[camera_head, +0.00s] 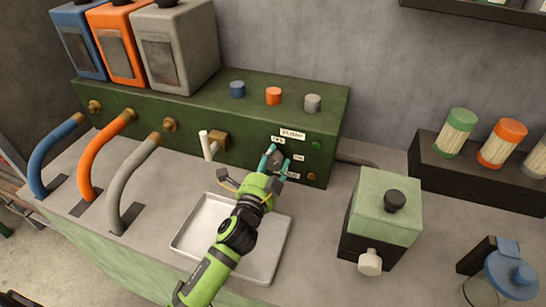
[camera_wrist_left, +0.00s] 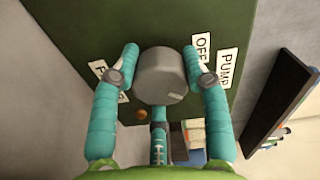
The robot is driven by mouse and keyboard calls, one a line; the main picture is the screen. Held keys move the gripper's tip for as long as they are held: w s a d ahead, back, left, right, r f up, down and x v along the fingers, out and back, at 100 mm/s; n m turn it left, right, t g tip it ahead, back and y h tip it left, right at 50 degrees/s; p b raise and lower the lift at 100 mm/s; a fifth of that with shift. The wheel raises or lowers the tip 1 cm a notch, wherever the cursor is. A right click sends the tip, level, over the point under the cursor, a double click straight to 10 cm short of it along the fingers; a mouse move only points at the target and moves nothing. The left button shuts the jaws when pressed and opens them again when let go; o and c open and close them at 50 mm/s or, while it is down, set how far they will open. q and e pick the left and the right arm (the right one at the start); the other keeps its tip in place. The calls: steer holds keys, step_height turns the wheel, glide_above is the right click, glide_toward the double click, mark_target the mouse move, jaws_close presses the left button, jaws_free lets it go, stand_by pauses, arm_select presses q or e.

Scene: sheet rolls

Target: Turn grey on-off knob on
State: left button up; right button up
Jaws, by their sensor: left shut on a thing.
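The grey knob (camera_wrist_left: 160,76) sits on the front of the green pump panel (camera_head: 230,105). A light mark on the knob's face points to the lower right in that view. The OFF label (camera_wrist_left: 203,55) and the PUMP label (camera_wrist_left: 226,68) are to the right of the knob there. In the head view my left gripper (camera_head: 279,156) partly hides the knob, and the ON label (camera_head: 299,157) is to its right. My right gripper is not in view.
A green light (camera_head: 316,146) and a small brown one (camera_head: 311,176) are on the panel. A white tray (camera_head: 187,231) lies under my left arm. A white lever (camera_head: 207,145) is left of the knob. A green-topped box (camera_head: 377,215) stands to the right.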

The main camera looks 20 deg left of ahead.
arm_select(q)
steer(key=m+p, duration=0.1)
steer(key=m, duration=0.4)
steer(key=shift+r+m+p, duration=0.15)
steer(key=shift+m+p, duration=0.9)
steer(key=shift+m, duration=1.65)
steer(key=o, duration=1.2)
steer(key=shift+c, duration=0.2)
steer(key=shift+s+f, duration=0.25)
steer(key=shift+s, duration=0.05)
steer(key=s, duration=1.1)
steer(key=shift+s+a+r, duration=0.1)
steer(key=shift+s+a, duration=0.05)
steer(key=shift+s, duration=0.05)
